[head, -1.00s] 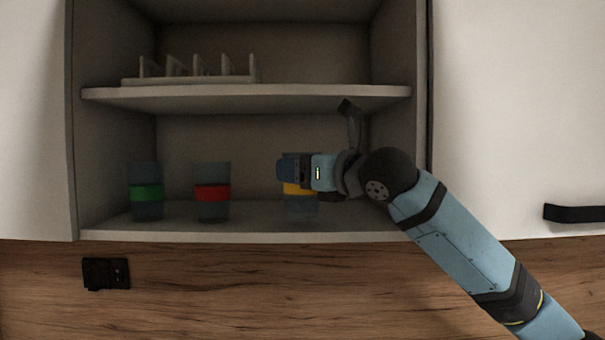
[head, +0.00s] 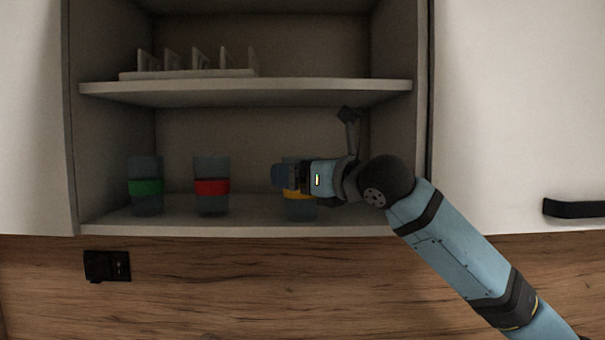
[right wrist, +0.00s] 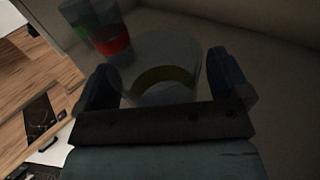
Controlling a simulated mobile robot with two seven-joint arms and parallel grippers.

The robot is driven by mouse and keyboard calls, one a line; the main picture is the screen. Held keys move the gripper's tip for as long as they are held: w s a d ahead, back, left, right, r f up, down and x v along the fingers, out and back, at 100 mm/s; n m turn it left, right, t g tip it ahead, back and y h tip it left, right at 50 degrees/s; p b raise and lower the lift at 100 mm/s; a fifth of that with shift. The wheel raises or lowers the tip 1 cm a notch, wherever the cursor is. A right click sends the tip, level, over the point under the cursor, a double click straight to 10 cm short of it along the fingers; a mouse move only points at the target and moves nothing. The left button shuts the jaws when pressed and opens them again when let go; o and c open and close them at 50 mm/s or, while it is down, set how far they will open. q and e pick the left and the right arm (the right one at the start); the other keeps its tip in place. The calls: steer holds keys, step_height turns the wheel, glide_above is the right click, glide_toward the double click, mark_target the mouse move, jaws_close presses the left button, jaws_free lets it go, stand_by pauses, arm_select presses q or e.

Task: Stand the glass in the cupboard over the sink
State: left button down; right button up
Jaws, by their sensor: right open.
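A clear glass with a yellow band (head: 300,210) stands upright on the cupboard's lower shelf, right of the middle. My right gripper (head: 284,177) is at its upper part and hides some of it in the head view. In the right wrist view the gripper (right wrist: 165,84) is open, one finger on each side of the glass (right wrist: 165,78); whether a finger touches it I cannot tell. The cupboard's lower shelf (head: 250,229) carries the glass. My left gripper is not in view.
A glass with a red band (head: 211,203) and one with a green band (head: 146,204) stand to the left on the same shelf. A rack (head: 190,74) sits on the shelf above (head: 330,92). The cupboard's right wall is close to my arm.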

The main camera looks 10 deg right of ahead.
steer(key=shift+s+d+r, duration=0.1)
steer(key=b+v, duration=0.3)
steer(key=v, duration=0.8)
steer(key=shift+s, duration=0.3)
steer(key=shift+d, duration=0.15)
